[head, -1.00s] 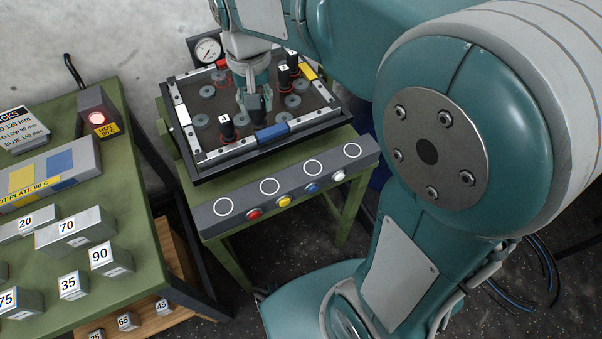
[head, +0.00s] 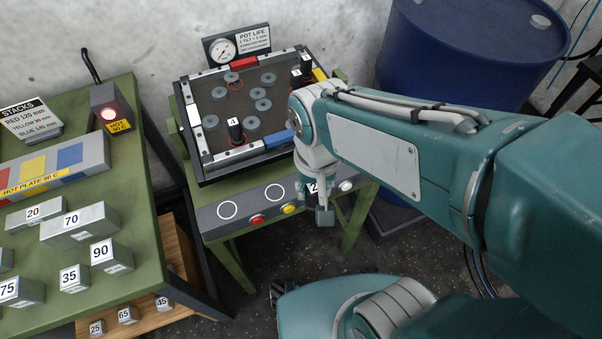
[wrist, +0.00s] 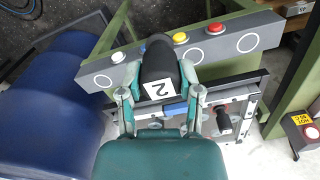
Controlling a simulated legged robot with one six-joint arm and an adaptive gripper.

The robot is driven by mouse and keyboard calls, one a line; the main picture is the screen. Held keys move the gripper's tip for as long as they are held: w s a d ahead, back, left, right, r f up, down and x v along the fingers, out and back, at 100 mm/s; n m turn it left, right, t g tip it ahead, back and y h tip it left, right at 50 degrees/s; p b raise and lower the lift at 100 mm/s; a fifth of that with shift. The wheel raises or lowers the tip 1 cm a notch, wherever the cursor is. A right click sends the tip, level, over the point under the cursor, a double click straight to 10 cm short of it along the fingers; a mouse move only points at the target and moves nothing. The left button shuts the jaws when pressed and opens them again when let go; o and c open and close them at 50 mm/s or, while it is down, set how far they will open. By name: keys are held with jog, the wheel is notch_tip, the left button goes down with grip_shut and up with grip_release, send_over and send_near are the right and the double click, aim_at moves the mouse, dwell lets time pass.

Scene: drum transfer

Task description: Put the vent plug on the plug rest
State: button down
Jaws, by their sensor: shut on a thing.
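My gripper (head: 318,208) is shut on a black vent plug with a white label "2" (wrist: 157,88). In the head view my wrist and fingers hide most of this plug. The plug rest looks to be the grey bar with white rings (head: 243,206) in front of the tray. In the wrist view the bar (wrist: 225,44) runs behind the held plug, which overlaps its middle. I cannot tell whether the plug touches the bar. Another black plug, labelled "1" (head: 236,130), stands in the tray (head: 222,158), with more black plugs at its far right corner.
Red (head: 257,219) and yellow (head: 289,208) buttons sit along the bar's front. A blue drum (head: 470,50) stands behind right. A green bench (head: 120,185) with numbered metal blocks and a hot plate (head: 80,163) is at left. Dark floor lies in front.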

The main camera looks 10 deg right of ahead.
jog(key=w+f, duration=0.3)
jog(key=w+a+f, duration=0.1)
jog(key=w+f, duration=0.1)
jog(key=w, duration=0.2)
jog(key=w+f, duration=0.3)
jog(key=w, duration=0.1)
jog(key=shift+w+a+f, duration=0.25)
jog(key=shift+a+f, duration=0.05)
jog(key=shift+a, duration=0.1)
jog(key=shift+w+f, duration=0.2)
jog(key=shift+f, duration=1.55)
jog(key=shift+c, duration=1.4)
grip_release()
jog(key=shift+f, duration=0.1)
notch_tip(320, 180, up, 12)
jog(key=shift+d+r, duration=0.15)
jog(key=shift+r, duration=0.05)
